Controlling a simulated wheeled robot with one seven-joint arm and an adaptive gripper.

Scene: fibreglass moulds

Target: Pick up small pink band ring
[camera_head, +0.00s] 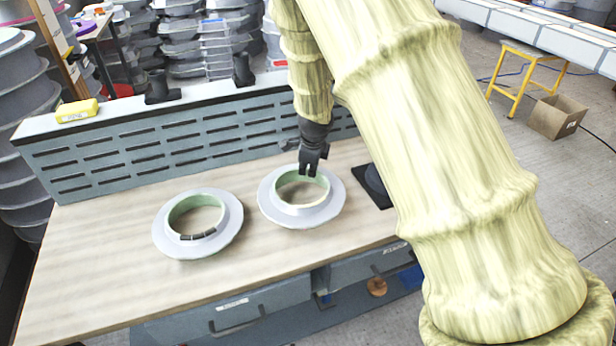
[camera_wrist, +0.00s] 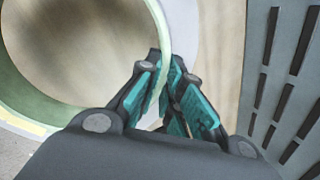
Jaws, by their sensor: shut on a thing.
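I see no clearly pink ring in either view. Two pale grey flanged rings with greenish inner walls lie on the wooden table: a left ring (camera_head: 229,222) and a right ring (camera_head: 318,216). My gripper (camera_head: 308,170) points down at the back wall of the right ring. In the wrist view my gripper (camera_wrist: 167,92) is shut on the thin upright wall of that ring (camera_wrist: 181,32), with one teal-padded finger on each side. The ring appears to rest flat on the table. The fingertips are partly hidden.
A slotted grey back panel (camera_head: 105,158) stands close behind the rings, with a yellow box (camera_head: 76,110) on its ledge. Short dark pieces (camera_head: 198,235) sit inside the left ring. A dark square-based item (camera_head: 369,184) lies to the right. The table's left part is clear.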

